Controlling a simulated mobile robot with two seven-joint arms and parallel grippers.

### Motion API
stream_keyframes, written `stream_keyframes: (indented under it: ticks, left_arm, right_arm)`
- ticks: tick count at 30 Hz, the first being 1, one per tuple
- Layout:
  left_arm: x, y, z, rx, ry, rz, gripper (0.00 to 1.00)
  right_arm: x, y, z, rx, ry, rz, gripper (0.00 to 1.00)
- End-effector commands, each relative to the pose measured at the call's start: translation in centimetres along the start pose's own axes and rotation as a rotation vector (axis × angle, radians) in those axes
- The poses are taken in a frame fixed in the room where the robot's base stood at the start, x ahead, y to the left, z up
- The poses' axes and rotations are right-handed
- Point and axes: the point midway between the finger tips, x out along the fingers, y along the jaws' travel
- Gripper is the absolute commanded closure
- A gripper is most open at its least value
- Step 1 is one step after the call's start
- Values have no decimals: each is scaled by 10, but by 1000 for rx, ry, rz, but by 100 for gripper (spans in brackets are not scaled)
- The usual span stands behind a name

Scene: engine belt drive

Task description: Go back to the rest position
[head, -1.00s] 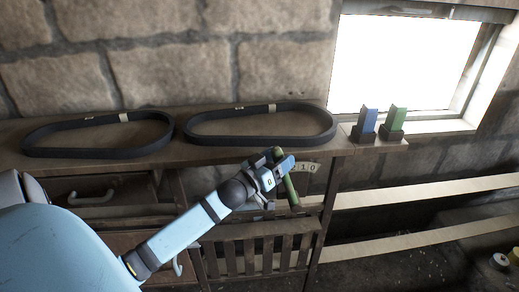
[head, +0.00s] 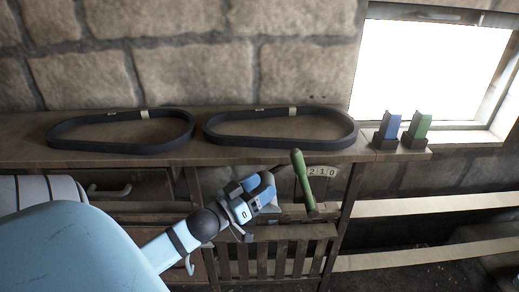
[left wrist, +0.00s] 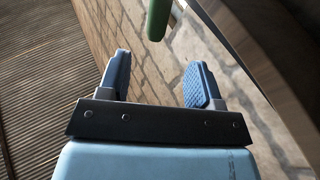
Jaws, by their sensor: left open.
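My left gripper (head: 267,190) is in front of the bench in the head view, open and empty. In the left wrist view its two blue fingers stand wide apart with nothing between them (left wrist: 158,82). A green handle-like bar (head: 303,180) stands nearly upright, slightly tilted, just right of the fingers and apart from them. Its rounded end also shows beyond the fingers in the left wrist view (left wrist: 158,18). What holds the bar is not clear. My right gripper is not in view.
Two black belts, a left one (head: 120,146) and a right one (head: 280,142), lie on the wooden bench top (head: 25,152). A blue block (head: 391,126) and a green block (head: 419,125) stand in dark holders at its right end. A slatted wooden crate (head: 262,255) is below.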

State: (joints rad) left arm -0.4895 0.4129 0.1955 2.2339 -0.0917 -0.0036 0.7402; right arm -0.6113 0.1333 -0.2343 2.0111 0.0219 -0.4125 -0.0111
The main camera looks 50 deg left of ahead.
Motion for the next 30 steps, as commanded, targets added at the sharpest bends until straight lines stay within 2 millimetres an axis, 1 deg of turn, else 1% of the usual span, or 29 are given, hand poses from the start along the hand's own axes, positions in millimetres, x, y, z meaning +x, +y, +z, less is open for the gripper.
stream_keyframes:
  ticks: [12,14,16,17,20,21,23,24,27,30]
  left_arm:
    - [0,0,1,0,-4,-2,41]
    - [-1,3,6,2,-26,-11,41]
    - [-6,11,22,12,-91,-34,41]
    - [-9,17,32,19,-132,-44,41]
    - [-29,48,77,58,-306,-66,41]
    - [-40,64,96,75,-380,-63,41]
    - [-56,90,121,103,-483,-46,41]
    - [-68,108,136,119,-546,-29,41]
    - [-93,147,162,154,-668,23,41]
    - [-110,174,178,178,-744,68,41]
  right_arm:
    - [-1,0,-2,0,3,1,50]
    - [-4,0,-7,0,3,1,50]
    - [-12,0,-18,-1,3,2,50]
    - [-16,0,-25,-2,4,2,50]
    - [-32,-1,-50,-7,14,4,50]
    - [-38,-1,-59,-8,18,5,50]
    - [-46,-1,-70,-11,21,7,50]
    - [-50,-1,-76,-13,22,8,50]
    - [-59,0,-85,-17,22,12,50]
    - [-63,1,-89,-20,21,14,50]
